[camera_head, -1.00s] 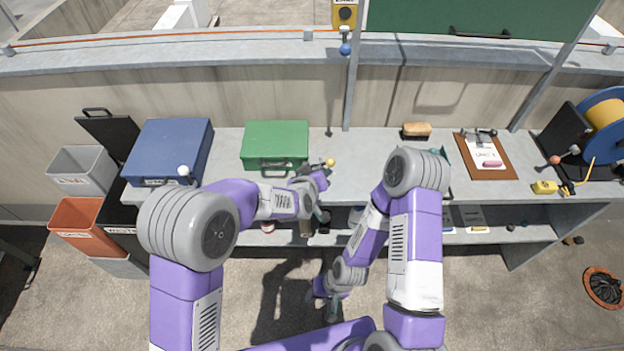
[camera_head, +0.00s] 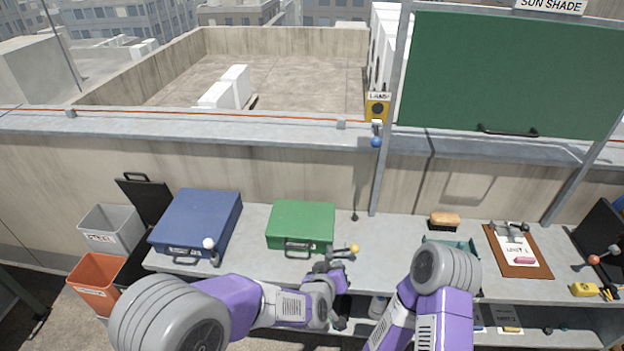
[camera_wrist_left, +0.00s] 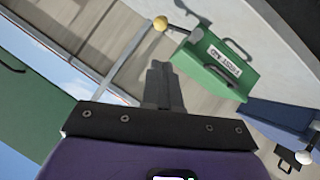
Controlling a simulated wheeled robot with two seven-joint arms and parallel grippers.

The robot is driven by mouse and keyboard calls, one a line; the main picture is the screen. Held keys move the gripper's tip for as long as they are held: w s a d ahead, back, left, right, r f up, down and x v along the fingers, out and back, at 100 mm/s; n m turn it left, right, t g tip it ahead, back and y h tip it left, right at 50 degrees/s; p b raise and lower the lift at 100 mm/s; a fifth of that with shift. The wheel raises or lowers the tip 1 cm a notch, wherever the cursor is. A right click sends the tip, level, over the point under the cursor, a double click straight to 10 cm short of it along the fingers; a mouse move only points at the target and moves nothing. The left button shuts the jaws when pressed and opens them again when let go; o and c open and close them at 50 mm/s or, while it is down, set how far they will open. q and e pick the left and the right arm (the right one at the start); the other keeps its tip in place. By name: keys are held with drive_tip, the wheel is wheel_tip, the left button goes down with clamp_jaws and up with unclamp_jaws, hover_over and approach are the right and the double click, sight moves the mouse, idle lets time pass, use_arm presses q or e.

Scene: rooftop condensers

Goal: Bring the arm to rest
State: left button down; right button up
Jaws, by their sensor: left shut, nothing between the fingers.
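My left arm comes in from the left in the head view. Its gripper (camera_head: 341,322) is small there, partly hidden by the wrist, at the bench's front edge below the green case (camera_head: 301,226). In the left wrist view the two fingers (camera_wrist_left: 162,72) are together with nothing between them. The green case (camera_wrist_left: 217,68) and a yellow ball knob (camera_wrist_left: 160,23) lie beyond them, apart from the fingers. My right forearm shows at the lower middle of the head view; its gripper is out of the picture.
The bench holds a blue case (camera_head: 196,222), a yellow ball knob (camera_head: 354,249), a brush (camera_head: 444,221) and a clipboard (camera_head: 516,251). Grey (camera_head: 112,230) and orange (camera_head: 98,283) bins stand left. A shelf lies under the bench. A post (camera_head: 384,170) rises behind.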

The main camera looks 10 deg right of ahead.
use_arm(q)
drive_tip(key=s+a+f+n+g+y, duration=0.1)
drive_tip(key=s+a+f+g, duration=0.15)
drive_tip(key=a+f, duration=0.6)
drive_tip(key=s+a+f+g+y, duration=0.2)
drive_tip(key=s+a+f, duration=0.1)
drive_tip(key=a+f, duration=0.55)
drive_tip(key=s+a+f+g, duration=0.2)
drive_tip(key=s+a+f, duration=0.1)
drive_tip(key=s+f, duration=0.2)
drive_tip(key=s+a+f+n+g+h, duration=0.1)
drive_tip(key=s+a+f+g, duration=0.2)
drive_tip(key=s, duration=0.7)
wheel_tip(320, 180, down, 2)
drive_tip(key=shift+s+f+n, duration=0.15)
drive_tip(key=shift+s+n, duration=0.15)
